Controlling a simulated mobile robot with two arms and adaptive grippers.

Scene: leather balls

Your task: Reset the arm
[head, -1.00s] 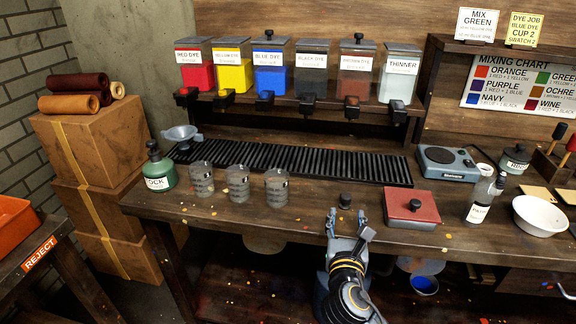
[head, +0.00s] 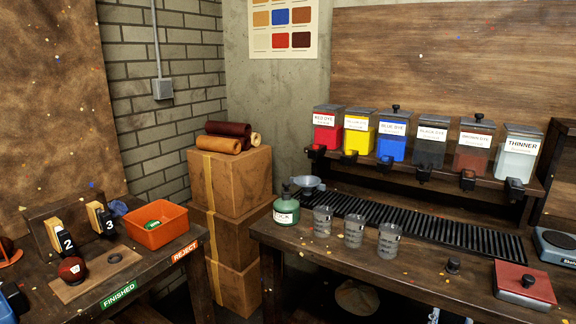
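Only two pale fingertips of a gripper, which I take to be my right gripper (head: 450,317), show at the bottom edge of the head view. They stand apart with nothing seen between them, in front of the dye bench (head: 420,285). The rest of that gripper and its arm are cut off by the frame. My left gripper is not in view.
Three grey cups (head: 355,230), a green bottle (head: 286,209) and a red-lidded box (head: 524,285) stand on the bench. Dye dispensers (head: 392,140) line its back. Left are stacked cartons (head: 232,182) and a side table with an orange bin (head: 155,228).

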